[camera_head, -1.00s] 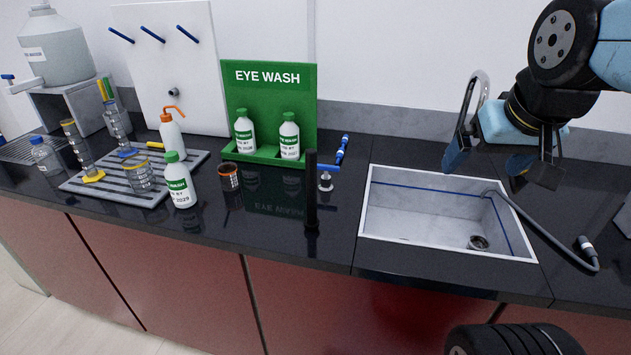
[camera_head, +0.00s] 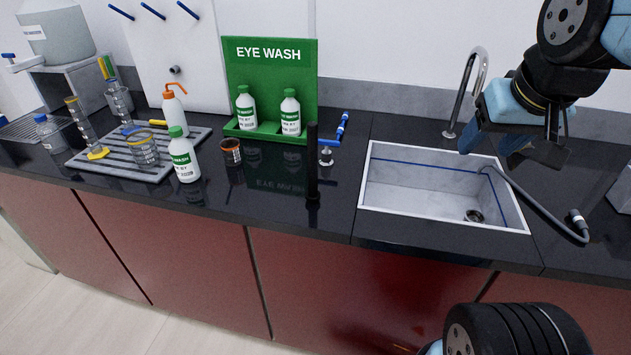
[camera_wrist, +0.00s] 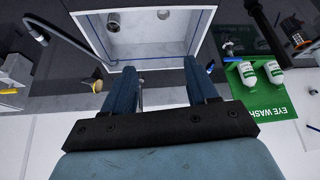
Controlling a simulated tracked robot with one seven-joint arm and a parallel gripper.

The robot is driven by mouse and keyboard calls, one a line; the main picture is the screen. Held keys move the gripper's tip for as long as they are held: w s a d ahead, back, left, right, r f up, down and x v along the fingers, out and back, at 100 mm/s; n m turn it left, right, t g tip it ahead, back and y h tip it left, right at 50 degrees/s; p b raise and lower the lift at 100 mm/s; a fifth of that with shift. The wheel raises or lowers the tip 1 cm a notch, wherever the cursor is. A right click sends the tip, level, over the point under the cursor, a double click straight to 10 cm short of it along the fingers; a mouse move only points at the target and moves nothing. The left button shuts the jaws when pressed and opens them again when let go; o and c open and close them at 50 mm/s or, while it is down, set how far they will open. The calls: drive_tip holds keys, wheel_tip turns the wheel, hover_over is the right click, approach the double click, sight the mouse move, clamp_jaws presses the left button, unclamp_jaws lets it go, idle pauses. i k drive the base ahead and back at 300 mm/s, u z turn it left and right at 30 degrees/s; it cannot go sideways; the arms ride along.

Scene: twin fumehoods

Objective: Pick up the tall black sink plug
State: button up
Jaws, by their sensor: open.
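The tall black sink plug (camera_head: 312,163) is a thin upright black tube on the dark counter, left of the sink (camera_head: 440,228) and in front of the green eye wash stand. In the wrist view it shows as a dark stick (camera_wrist: 264,22) near the top right. My gripper (camera_head: 503,146) is open and empty, raised above the back right part of the sink and well to the right of the plug. In the wrist view its two fingers (camera_wrist: 162,76) are apart, with the sink beyond them.
A blue-handled tap (camera_head: 327,152) stands just right of the plug. The eye wash stand (camera_head: 268,75) holds two bottles. A curved metal faucet (camera_head: 480,65) rises behind the sink, near my gripper. A brown jar (camera_head: 231,152) and a white bottle (camera_head: 184,158) stand left.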

sight(313, 195)
drive_tip(key=k, duration=0.4)
drive_tip(key=u, duration=1.6)
drive_tip(key=i, duration=0.1)
drive_tip(key=z, duration=3.15)
drive_tip(key=k, duration=1.35)
drive_tip(key=u, duration=0.65)
drive_tip(key=i, duration=1)
drive_tip(key=u, duration=0.1)
